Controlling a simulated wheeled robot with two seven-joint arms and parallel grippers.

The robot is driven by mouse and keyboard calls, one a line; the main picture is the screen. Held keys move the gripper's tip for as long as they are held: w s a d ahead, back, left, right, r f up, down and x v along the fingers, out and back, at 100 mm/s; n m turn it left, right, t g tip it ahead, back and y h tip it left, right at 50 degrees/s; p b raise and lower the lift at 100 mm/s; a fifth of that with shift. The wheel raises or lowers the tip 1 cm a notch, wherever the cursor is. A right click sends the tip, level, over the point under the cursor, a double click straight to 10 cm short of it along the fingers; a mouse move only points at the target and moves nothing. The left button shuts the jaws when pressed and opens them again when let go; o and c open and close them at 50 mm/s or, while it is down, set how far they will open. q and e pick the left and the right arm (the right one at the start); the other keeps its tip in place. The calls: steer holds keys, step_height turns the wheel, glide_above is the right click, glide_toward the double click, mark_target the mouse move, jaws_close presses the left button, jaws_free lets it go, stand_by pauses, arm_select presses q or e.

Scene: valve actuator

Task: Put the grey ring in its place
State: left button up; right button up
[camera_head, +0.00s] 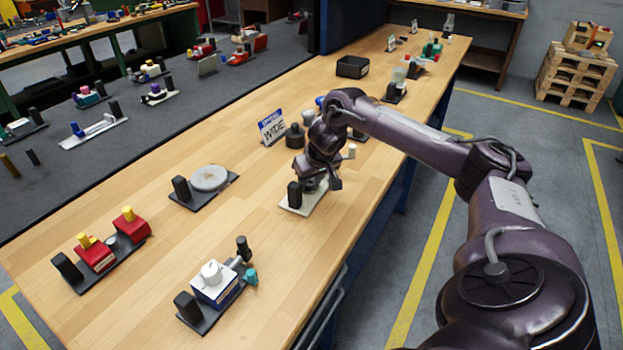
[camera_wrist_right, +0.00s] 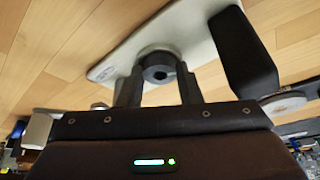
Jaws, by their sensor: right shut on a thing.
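The grey ring (camera_wrist_right: 158,66) is a small dark ring with a hole in its middle. It is between the two fingertips of my right gripper (camera_wrist_right: 160,88), which is shut on it. The ring is over a pale base plate (camera_wrist_right: 112,68) that carries a black upright block (camera_wrist_right: 243,55). A pale round part shows just behind the ring; I cannot tell if they touch. In the head view, my right gripper (camera_head: 318,184) points down at the pale plate (camera_head: 296,208) beside the black block (camera_head: 294,194), and the ring is hidden. My left gripper is not in view.
A dark plate with a round grey disc (camera_head: 209,178) lies to the left. Red blocks (camera_head: 96,254) and a blue-white block (camera_head: 213,284) stand nearer. A sign (camera_head: 271,127) and a dark weight-like piece (camera_head: 295,136) stand behind the gripper. A black tray (camera_head: 352,67) is farther back.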

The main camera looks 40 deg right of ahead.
steer(key=shift+f, duration=0.1)
steer(key=shift+s+a+f, duration=0.15)
steer(key=shift+s+f, duration=0.2)
steer(key=shift+f, duration=0.25)
steer(key=o, duration=0.9)
steer(key=shift+o, duration=0.3)
steer(key=v, duration=0.2)
steer(key=w+v, duration=0.1)
steer(key=v, duration=0.2)
steer(key=shift+s+r, duration=0.1)
steer(key=shift+r, duration=0.45)
steer(key=p+v, duration=0.3)
steer(key=v, duration=0.4)
